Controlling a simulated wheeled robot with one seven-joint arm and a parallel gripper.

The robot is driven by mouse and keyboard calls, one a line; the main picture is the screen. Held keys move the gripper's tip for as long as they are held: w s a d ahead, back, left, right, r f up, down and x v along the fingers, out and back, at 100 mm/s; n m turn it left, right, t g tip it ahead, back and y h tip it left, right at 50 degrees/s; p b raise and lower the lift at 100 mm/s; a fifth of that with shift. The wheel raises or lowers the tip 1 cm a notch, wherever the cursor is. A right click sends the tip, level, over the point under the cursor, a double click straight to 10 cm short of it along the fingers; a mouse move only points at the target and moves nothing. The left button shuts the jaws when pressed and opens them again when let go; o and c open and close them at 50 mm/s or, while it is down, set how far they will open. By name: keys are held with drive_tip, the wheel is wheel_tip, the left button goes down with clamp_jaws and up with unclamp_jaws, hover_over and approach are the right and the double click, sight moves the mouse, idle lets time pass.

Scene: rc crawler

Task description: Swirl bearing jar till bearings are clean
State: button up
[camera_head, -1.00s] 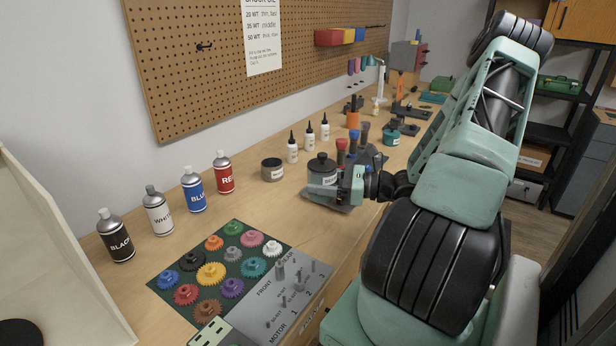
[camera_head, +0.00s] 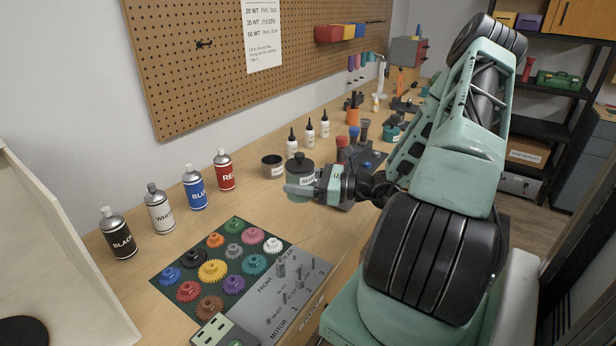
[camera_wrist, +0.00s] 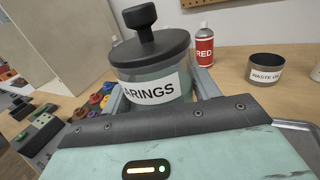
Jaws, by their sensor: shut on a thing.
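The bearing jar (camera_head: 300,170) is a clear jar with a dark knobbed lid and a white label. In the wrist view the jar (camera_wrist: 155,75) stands between my two fingers, its label reading "ARINGS". My gripper (camera_head: 302,188) is shut on the jar's body below the lid. The lid is on and the jar looks roughly upright. The bearings inside cannot be made out behind the label and cloudy wall. In the head view my gripper hides part of the jar's lower body, and I cannot tell whether its base touches the bench.
A waste oil tin (camera_head: 272,166) stands just left of the jar, with red (camera_head: 224,171) and blue (camera_head: 194,188) spray cans beyond. White dropper bottles (camera_head: 309,132) stand behind. A gear mat (camera_head: 225,252) lies in front. A grey tray (camera_head: 372,162) with capped vials sits to the right.

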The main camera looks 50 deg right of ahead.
drive_tip(key=shift+s+a, duration=0.1)
drive_tip(key=shift+a, duration=0.1)
drive_tip(key=shift+s+d+p, duration=1.2)
drive_tip(key=shift+s+d, duration=0.55)
drive_tip(key=shift+d, duration=0.35)
drive_tip(key=shift+w+a, duration=0.15)
drive_tip(key=shift+w, duration=1.85)
drive_tip(key=shift+s+a+p, duration=0.15)
drive_tip(key=shift+a+p, duration=0.4)
drive_tip(key=shift+a, duration=1.45)
drive_tip(key=s+p, duration=0.1)
drive_tip(key=s, duration=0.3)
drive_tip(key=shift+d, duration=0.2)
